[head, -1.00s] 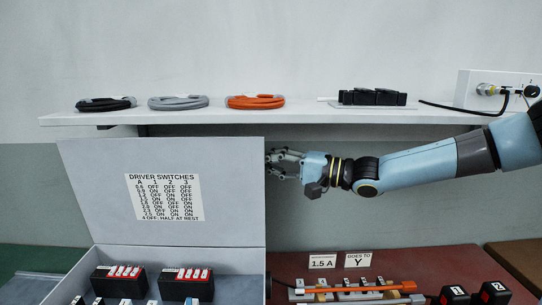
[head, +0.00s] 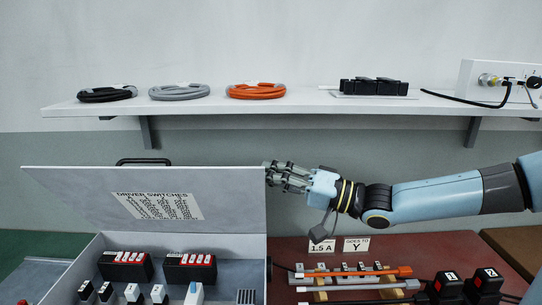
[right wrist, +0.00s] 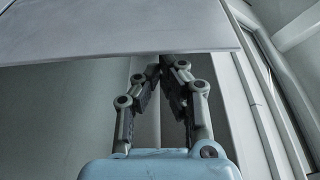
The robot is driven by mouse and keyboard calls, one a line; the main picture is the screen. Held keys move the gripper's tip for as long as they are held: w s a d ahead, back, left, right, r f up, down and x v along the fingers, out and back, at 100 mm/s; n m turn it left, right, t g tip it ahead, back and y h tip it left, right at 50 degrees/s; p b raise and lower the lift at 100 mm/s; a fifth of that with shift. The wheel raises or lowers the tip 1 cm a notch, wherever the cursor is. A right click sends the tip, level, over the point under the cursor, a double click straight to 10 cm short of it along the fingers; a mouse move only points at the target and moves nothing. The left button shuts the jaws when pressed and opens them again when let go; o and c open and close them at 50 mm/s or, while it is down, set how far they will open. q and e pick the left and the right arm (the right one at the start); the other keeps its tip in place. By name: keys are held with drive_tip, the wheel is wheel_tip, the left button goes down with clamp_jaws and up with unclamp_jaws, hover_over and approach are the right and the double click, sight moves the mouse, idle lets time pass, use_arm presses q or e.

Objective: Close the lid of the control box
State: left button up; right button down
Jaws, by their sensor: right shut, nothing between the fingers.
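The control box (head: 258,262) stands at the lower left in the head view, with driver blocks and switches inside it. In the right wrist view the fingers (right wrist: 160,62) reach up to the lid's edge (right wrist: 120,50). I cannot tell if they touch. My left gripper is not in view.
A shelf (head: 300,106) with coiled cables and a black part runs above. The wall behind is clear.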

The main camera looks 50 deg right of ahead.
use_arm(q)
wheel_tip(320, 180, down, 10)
drive_tip(key=b, duration=0.9)
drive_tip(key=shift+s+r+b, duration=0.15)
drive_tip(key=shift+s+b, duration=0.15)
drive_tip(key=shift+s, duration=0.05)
use_arm(e)
drive_tip(key=s+a+f+n+y, duration=0.2)
drive_tip(key=s+a+f+n, duration=0.2)
drive_tip(key=a+f+n, duration=0.1)
drive_tip(key=s+a+f+n+y, duration=0.2)
drive_tip(key=s+a+f+n, duration=0.2)
drive_tip(key=f, duration=0.4)
drive_tip(key=shift+a+f+n, duration=0.3)
drive_tip(key=shift+a+n, duration=0.25)
drive_tip(key=shift+n, duration=0.05)
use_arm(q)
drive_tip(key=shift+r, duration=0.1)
use_arm(e)
drive_tip(key=shift+r, duration=0.1)
